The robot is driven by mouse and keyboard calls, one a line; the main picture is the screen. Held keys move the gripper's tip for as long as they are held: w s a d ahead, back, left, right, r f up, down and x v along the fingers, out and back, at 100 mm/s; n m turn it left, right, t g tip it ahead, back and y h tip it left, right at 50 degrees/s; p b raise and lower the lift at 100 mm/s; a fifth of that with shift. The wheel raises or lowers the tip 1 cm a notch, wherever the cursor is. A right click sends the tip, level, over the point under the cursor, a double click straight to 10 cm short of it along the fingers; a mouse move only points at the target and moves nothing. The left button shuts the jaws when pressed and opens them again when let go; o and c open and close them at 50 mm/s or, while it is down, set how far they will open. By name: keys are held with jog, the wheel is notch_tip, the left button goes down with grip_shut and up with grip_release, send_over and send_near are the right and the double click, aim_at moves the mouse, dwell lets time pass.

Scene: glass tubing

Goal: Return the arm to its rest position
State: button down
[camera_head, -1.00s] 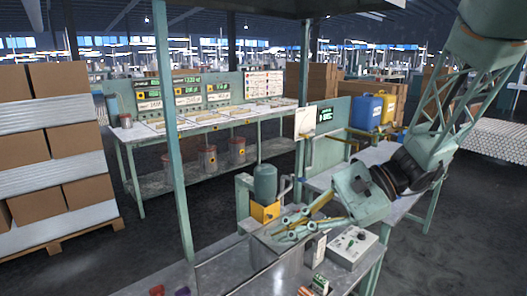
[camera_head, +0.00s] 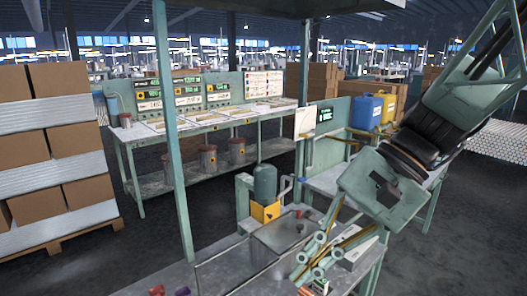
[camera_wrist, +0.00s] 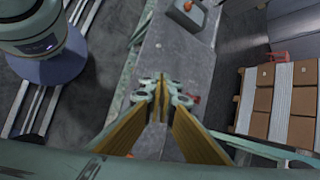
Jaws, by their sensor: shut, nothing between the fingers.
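My gripper (camera_head: 315,262) is at the lower right in the head view, above the near workbench (camera_head: 210,268), with its fingers pointing down and to the left. In the wrist view my gripper (camera_wrist: 160,88) shows its two long yellow-faced fingers closed together at the tips. Nothing is held between them. The grey bench top (camera_wrist: 150,60) lies below the fingertips in the wrist view. My arm comes in from the upper right of the head view.
A grey metal box (camera_head: 280,240) and a green motor-like unit (camera_head: 265,183) stand on the near bench by the gripper. A control box (camera_head: 358,250) is partly behind the fingers. Stacked cartons (camera_head: 55,145) stand far left. Open floor lies at right.

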jog(key=s+d+r+n+t+h, duration=0.2)
jog(key=s+d+n+h, duration=0.1)
jog(key=s+d, duration=0.3)
jog(key=s+d+r+n+t+h, duration=0.3)
jog(key=s+d+h, duration=0.1)
jog(key=s+d, duration=0.3)
jog(key=shift+s+d, duration=0.15)
jog(key=shift+d, duration=0.2)
dwell(0.4)
dwell(1.3)
